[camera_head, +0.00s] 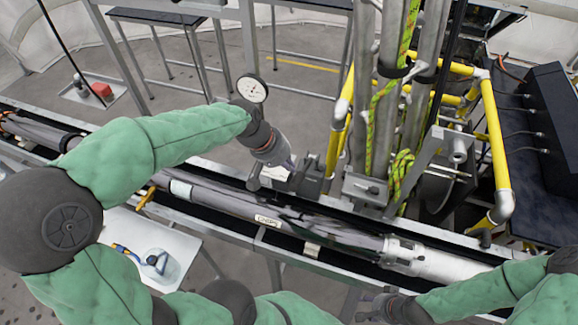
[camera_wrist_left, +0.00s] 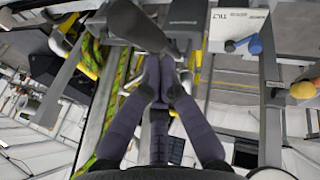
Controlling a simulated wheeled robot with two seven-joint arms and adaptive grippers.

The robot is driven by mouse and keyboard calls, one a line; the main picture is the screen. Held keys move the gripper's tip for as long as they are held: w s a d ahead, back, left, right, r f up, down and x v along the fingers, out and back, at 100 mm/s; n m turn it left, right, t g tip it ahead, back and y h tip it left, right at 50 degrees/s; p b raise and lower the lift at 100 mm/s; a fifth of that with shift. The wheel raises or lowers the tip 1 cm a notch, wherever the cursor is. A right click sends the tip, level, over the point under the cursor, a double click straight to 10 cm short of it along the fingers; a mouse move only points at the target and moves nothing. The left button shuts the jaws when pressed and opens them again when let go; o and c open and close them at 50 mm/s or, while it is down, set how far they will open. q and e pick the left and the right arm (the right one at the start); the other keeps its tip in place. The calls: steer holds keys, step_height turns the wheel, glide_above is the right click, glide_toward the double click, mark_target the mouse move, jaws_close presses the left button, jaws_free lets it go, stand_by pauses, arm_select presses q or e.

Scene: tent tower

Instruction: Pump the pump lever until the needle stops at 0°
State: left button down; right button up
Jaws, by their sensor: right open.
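A round white dial gauge (camera_head: 252,89) with a black rim stands behind my left wrist in the head view. It has a thin needle, but the reading is too small to tell. My left gripper (camera_head: 285,162) points down over a grey pump unit by the rail. Its fingers (camera_wrist_left: 161,62) converge at the tips in the left wrist view, beside a dark, rounded, lever-like part (camera_wrist_left: 135,25). Whether they grip it is unclear. My right gripper (camera_head: 375,306) is open, low in the head view, in front of the rail and away from the pump.
A long grey tube assembly (camera_head: 225,200) lies along the rail. Tall upright tubes (camera_head: 365,90) with green rope and yellow pipes (camera_head: 500,140) stand to the right. A white box marked TILT (camera_wrist_left: 238,27) shows in the left wrist view. A white table (camera_head: 130,235) holds a jug.

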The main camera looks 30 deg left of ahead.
arm_select(q)
steer(key=shift+s+d+f, duration=0.1)
steer(key=shift+s+f, duration=0.05)
steer(key=shift+f, duration=0.15)
